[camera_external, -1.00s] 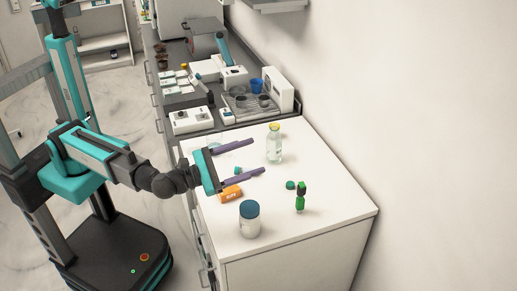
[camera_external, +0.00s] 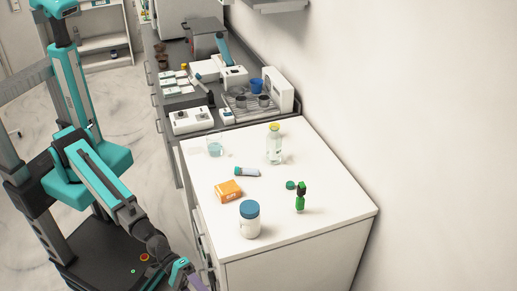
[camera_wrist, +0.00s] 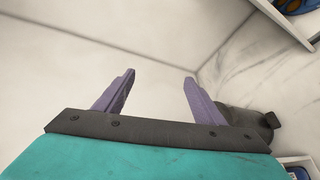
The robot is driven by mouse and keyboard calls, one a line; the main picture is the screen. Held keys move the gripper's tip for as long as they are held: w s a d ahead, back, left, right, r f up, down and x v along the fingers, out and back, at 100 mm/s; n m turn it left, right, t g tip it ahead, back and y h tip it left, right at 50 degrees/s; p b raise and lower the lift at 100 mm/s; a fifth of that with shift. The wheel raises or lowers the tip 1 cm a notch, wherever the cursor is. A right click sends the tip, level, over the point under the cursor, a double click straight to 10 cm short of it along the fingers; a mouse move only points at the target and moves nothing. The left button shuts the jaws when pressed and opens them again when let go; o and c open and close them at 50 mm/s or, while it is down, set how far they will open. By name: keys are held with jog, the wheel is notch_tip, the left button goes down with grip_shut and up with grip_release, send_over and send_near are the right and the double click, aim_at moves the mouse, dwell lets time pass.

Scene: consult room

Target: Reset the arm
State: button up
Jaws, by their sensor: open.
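My gripper (camera_wrist: 158,88) shows in the wrist view with its two purple fingers wide apart and nothing between them. In the external view my gripper (camera_external: 193,280) is low at the bottom edge, beside the front of the white counter (camera_external: 295,247), and partly cut off by the frame. The arm is folded down close to my base, clear of the countertop.
On the counter stand a blue-lidded white jar (camera_external: 250,220), an orange box (camera_external: 228,191), a teal-capped tube (camera_external: 246,171), a glass beaker (camera_external: 215,147), a yellow-capped bottle (camera_external: 274,145), a green dropper-like item (camera_external: 300,198) and a small green cap (camera_external: 290,185). Lab equipment fills the farther bench.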

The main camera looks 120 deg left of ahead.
jog(key=s+a+f+m+g, duration=0.2)
jog(key=s+f+m+g, duration=0.1)
jog(key=s+f, duration=0.55)
jog(key=s+a+f+m+g, duration=0.2)
jog(key=s+f+m+g, duration=0.25)
jog(key=f, duration=0.75)
jog(key=s+a+f+m+g, duration=0.2)
jog(key=s+f+m+g, duration=0.1)
jog(key=s+f, duration=0.6)
jog(key=s+a+f+m+g+y, duration=0.2)
jog(key=s+a, duration=0.4)
jog(key=s, duration=0.3)
jog(key=s+a+f+m+g+y, duration=0.1)
jog(key=s+a+f+g, duration=0.3)
jog(key=s, duration=0.6)
jog(key=s+a+f+m+g+y, duration=0.2)
jog(key=s+a+f, duration=0.4)
jog(key=s+a, duration=0.3)
jog(key=shift+s+f+m+g+y+p, duration=0.25)
jog(key=shift+s+m+g+y+p, duration=0.15)
jog(key=shift+g, duration=0.25)
